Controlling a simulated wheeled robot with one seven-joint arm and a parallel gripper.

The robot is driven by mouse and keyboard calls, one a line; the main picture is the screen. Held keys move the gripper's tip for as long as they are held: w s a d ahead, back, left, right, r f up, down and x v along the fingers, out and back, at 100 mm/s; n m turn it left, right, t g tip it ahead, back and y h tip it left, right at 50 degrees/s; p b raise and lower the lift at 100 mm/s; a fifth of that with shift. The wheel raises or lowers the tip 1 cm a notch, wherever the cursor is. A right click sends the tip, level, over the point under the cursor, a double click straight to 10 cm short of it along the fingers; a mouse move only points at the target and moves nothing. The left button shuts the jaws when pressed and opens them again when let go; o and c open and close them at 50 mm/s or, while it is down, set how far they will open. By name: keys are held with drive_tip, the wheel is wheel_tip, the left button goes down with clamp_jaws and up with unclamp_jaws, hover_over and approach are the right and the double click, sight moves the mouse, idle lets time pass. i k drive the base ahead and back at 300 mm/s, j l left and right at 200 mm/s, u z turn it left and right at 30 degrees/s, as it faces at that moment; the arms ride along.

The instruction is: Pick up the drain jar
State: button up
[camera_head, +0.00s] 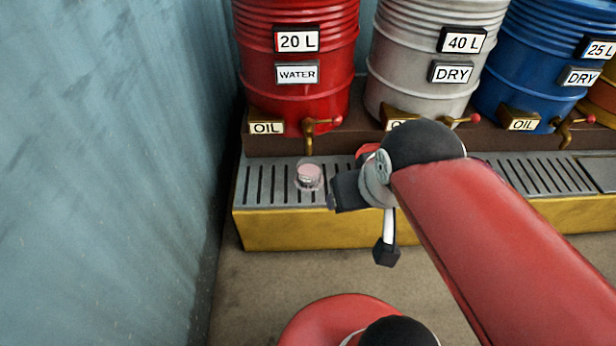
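The drain jar (308,176) is a small clear jar with something pinkish in it. It stands on the slotted drip tray, below and slightly left of the red barrel's tap. My gripper (362,212) is to the right of the jar, with a visible gap to it. Its dark end pieces show at the end of my red arm, one near the tray's front edge and one hanging lower over the floor. The wrist hides part of the gripper, so I cannot tell how its fingers stand. Nothing is visibly held.
The drip tray (262,184) has a yellow front. Behind it stand a red barrel (297,100), a grey barrel (405,88) and a blue barrel (520,85). The red barrel's tap (309,127) juts out above the jar. A blue wall (110,160) bounds the left.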

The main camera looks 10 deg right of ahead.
sight(309, 178)
drive_tip(key=j+z, duration=0.2)
drive_tip(key=z, duration=0.25)
drive_tip(key=j+z, duration=0.15)
drive_tip(key=z, duration=0.3)
drive_tip(key=j+z, duration=0.2)
drive_tip(key=z, duration=0.25)
